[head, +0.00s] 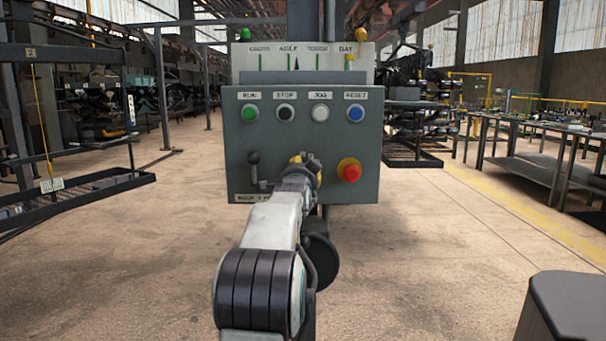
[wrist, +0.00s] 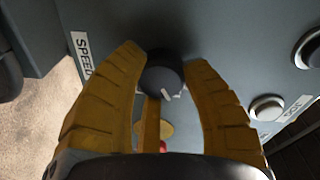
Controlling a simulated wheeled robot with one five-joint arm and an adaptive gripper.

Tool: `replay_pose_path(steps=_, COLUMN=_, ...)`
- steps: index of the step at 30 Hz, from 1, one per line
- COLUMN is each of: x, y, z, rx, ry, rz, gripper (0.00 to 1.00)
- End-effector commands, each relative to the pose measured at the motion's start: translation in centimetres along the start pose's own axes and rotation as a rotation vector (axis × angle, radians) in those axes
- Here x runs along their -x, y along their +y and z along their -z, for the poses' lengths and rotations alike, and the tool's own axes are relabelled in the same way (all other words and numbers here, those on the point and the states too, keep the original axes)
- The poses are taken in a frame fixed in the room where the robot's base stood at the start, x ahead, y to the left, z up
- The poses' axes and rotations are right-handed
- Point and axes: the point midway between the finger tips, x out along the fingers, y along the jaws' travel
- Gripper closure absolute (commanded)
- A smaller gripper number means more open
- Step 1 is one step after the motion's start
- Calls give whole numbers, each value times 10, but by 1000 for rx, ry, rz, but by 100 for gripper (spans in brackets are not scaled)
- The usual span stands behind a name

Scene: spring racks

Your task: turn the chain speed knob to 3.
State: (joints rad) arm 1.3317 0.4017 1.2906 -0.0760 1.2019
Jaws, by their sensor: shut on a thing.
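The chain speed knob (wrist: 160,78) is a dark round knob with a short white pointer line at its lower right in the wrist view. My gripper (wrist: 163,62) has its two yellow-brown fingers on either side of it and is shut on it. A label reading SPEED (wrist: 81,54) is left of the knob. No scale number can be read around it. In the head view my gripper (head: 306,160) is at the lower middle of the grey control panel (head: 238,150) and hides the knob.
Green (head: 250,112), black, white and blue (head: 356,112) buttons line the panel's upper part. A black lever (head: 254,160) stands left of my gripper, and a red mushroom button (head: 349,169) is close on its right. The floor around the panel is clear.

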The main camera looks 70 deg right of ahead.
Motion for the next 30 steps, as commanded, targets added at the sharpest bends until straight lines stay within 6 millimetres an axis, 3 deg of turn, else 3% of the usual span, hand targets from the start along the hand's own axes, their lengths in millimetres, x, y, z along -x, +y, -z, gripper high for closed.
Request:
replay_pose_path(steps=5, x=0, y=-2, z=-3, rx=1, ry=-4, rz=5, gripper=90)
replay_pose_path(steps=6, x=0, y=-2, z=-3, rx=2, ry=-4, rz=5, gripper=54)
replay_pose_path(steps=14, x=0, y=-1, z=-1, rx=2, ry=-2, rz=3, gripper=31)
replay_pose_path(steps=23, x=1, y=-1, z=-1, rx=2, ry=-1, rz=2, gripper=30)
replay_pose_path(steps=30, x=16, y=-2, z=0, rx=2, ry=0, rz=3, gripper=30)
